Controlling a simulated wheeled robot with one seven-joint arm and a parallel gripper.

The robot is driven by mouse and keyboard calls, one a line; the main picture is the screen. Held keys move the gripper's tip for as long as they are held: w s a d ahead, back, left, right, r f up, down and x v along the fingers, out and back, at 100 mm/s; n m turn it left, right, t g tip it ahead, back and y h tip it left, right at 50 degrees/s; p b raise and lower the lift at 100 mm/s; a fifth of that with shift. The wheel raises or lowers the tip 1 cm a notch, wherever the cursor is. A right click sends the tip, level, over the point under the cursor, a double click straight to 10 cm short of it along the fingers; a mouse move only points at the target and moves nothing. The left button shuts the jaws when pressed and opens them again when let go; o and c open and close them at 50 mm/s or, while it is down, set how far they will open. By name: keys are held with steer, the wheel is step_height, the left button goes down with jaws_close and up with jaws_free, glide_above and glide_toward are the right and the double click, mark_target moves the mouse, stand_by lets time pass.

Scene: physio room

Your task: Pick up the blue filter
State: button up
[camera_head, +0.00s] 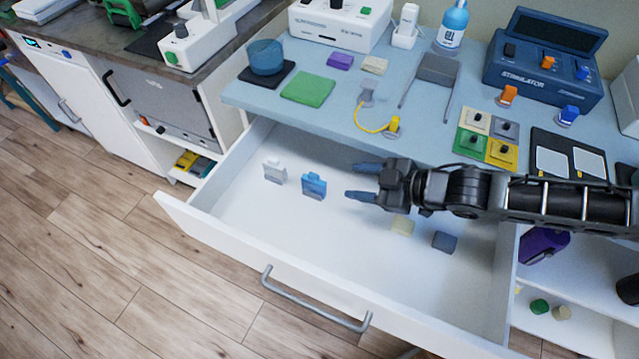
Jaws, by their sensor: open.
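The blue filter (313,187) appears to be the small upright blue piece with a tab on top, standing on the floor of the open white drawer (300,235). A similar white piece (274,171) stands just to its left. My gripper (353,182) reaches in from the right over the drawer. Its two blue-tipped fingers are apart, with nothing between them, and point left at the blue piece. A small gap shows between the fingertips and the blue piece. How high the fingers are above the drawer floor is hard to tell.
A beige block (402,226) and a dark blue-grey block (444,242) lie in the drawer below my arm. The blue-grey counter (340,112) behind holds a green pad (308,90), a yellow cable (372,128) and a stimulator (545,65). The drawer's left part is clear.

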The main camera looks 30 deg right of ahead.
mark_target(317, 177)
steer(key=p+x, duration=0.1)
steer(key=x, duration=0.9)
steer(key=shift+w, duration=0.3)
